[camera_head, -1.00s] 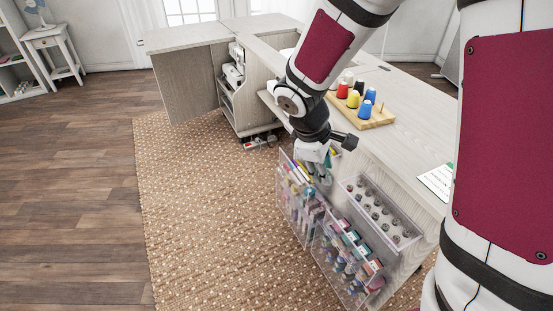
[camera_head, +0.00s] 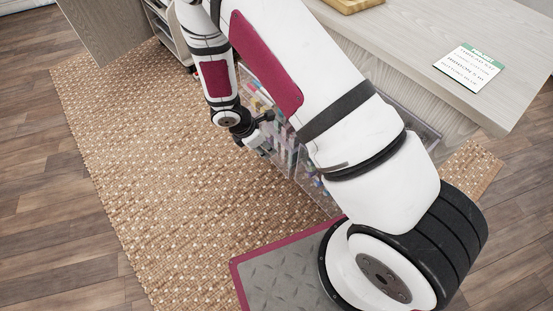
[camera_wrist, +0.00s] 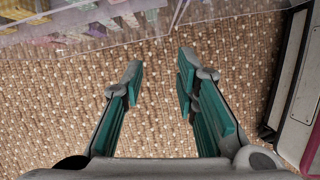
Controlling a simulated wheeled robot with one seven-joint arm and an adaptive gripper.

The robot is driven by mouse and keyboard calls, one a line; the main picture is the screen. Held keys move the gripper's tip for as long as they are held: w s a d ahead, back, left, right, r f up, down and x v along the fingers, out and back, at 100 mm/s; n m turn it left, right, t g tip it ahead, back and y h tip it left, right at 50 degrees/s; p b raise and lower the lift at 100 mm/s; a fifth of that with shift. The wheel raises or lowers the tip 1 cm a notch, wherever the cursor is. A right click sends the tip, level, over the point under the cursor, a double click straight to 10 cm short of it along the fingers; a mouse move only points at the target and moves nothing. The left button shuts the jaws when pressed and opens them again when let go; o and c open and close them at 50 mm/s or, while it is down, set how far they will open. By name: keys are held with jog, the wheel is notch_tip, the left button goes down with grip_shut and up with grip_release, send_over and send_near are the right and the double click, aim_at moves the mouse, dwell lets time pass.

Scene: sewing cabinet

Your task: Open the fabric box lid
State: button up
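Clear plastic bins (camera_head: 291,160) with colored contents hang at the cabinet's side, partly hidden behind my arm in the head view. Clear panels of a bin (camera_wrist: 95,22), with folded colored contents behind them, cross the top of the wrist view. I cannot tell which bin is the fabric box or make out its lid. My gripper (camera_wrist: 160,75) is open and empty, its two teal-padded fingers apart over the rug. Its fingertips are just short of the clear panels in the wrist view, with no contact visible. In the head view the fingers are hard to make out.
The sewing cabinet top (camera_head: 420,40) carries a printed card (camera_head: 468,68) and a wooden board (camera_head: 352,4) at the back. A woven rug (camera_head: 150,170) covers open floor left of the bins. A dark edge stands at the right of the wrist view.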

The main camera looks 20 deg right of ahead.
aim_at(278, 158)
jog(key=b+x, duration=0.5)
jog(key=x, duration=0.6)
jog(key=shift+f, duration=0.35)
jog(key=shift+d, duration=0.1)
grip_shut()
